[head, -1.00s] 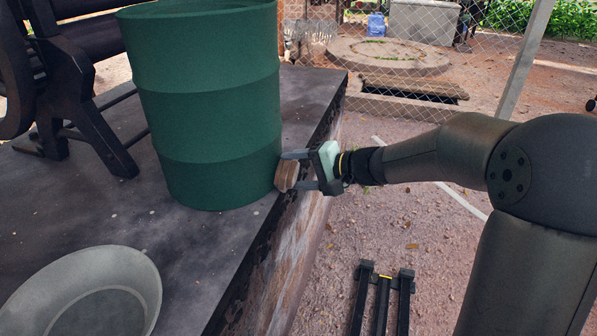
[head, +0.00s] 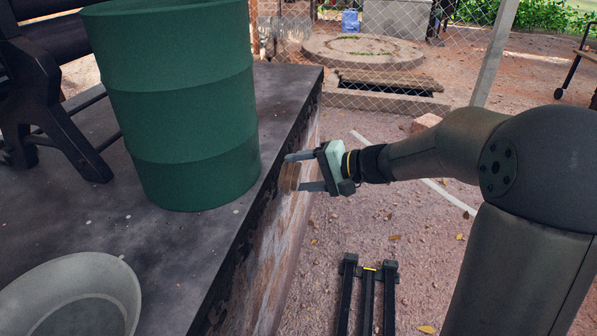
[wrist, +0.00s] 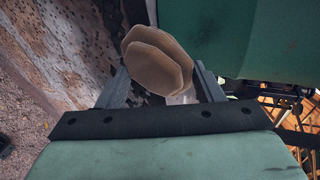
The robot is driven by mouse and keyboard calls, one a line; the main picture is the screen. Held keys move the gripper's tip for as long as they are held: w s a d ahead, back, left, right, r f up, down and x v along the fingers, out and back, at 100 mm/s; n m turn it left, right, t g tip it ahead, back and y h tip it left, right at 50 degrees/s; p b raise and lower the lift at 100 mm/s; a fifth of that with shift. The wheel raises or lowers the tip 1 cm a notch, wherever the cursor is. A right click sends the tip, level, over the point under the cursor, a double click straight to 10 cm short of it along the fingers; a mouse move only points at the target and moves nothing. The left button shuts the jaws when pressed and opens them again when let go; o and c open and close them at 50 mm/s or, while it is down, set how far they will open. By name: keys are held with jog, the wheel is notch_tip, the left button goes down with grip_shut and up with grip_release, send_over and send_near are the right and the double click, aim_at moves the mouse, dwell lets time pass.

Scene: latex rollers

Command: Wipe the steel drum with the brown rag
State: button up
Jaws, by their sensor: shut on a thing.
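The steel drum (head: 175,105) is dark green and stands upright on the dark tabletop in the head view. It also fills the upper right of the wrist view (wrist: 225,35). My gripper (head: 292,172) is to the right of the drum, beyond the table's edge, with its fingers pointing left. It is shut on the brown rag (wrist: 155,62), a folded, thick pad that shows between the fingers in the wrist view. In the head view the rag is small and partly hidden by the fingers. A gap shows between the rag and the drum there.
A grey basin (head: 75,295) sits on the table (head: 190,255) at the front left. A dark roller machine (head: 45,90) stands behind the drum on the left. The table's right edge runs just left of my gripper. Gravel ground lies beyond it.

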aim_at(286, 166)
jog(key=shift+s+d, duration=0.2)
jog(key=shift+d, duration=0.55)
jog(key=shift+s+d, duration=0.2)
jog(key=shift+d, duration=0.5)
jog(key=shift+a, duration=0.15)
jog(key=shift+n+g+h, duration=0.3)
jog(key=shift+g, duration=0.1)
jog(key=shift+w+a+r, duration=0.1)
jog(key=shift+w+a, duration=0.35)
jog(key=shift+a, duration=0.6)
jog(key=shift+w+a, duration=0.4)
jog(key=shift+a, duration=0.6)
jog(key=shift+w+a+r, duration=0.1)
jog(key=shift+w+a, duration=0.35)
jog(key=shift+a, duration=0.75)
jog(key=shift+w+a, duration=0.25)
jog(key=shift+a, duration=0.45)
jog(key=shift+c, duration=0.2)
